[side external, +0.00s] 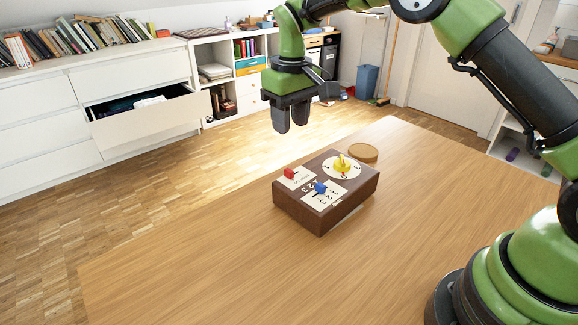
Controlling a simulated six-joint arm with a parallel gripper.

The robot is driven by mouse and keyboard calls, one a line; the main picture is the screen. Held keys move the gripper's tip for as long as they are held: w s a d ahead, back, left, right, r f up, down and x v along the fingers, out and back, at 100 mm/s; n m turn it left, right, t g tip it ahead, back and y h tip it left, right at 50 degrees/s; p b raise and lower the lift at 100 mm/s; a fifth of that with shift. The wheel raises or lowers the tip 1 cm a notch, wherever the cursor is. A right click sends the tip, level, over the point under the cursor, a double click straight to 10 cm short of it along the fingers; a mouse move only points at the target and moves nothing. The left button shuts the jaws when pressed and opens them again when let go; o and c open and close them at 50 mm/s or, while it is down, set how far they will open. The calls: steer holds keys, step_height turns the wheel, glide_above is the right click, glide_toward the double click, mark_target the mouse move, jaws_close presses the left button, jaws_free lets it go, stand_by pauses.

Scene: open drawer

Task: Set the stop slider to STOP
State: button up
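A dark brown control box (318,215) sits on the wooden table. On its top are a red knob (290,173) on a white plate at the left, a blue knob (320,188) on a numbered white plate at the front, and a yellow knob (341,163) on a round white dial at the back. The lettering is too small for me to tell which control is the stop slider or where it is set. My gripper (291,122) hangs above and behind the box, pointing down and touching nothing. Its two dark fingers look a little apart, with nothing visible between them.
A round wooden disc (363,152) lies on the table just behind the box. The wooden table (190,270) is otherwise clear. An open drawer (145,117) in a white dresser and a shelf unit stand in the background, beyond the table.

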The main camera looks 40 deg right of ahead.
mark_target(290, 170)
steer(key=f, duration=1.1)
steer(key=shift+w+f, duration=0.2)
steer(key=shift+d, duration=0.1)
jaws_close()
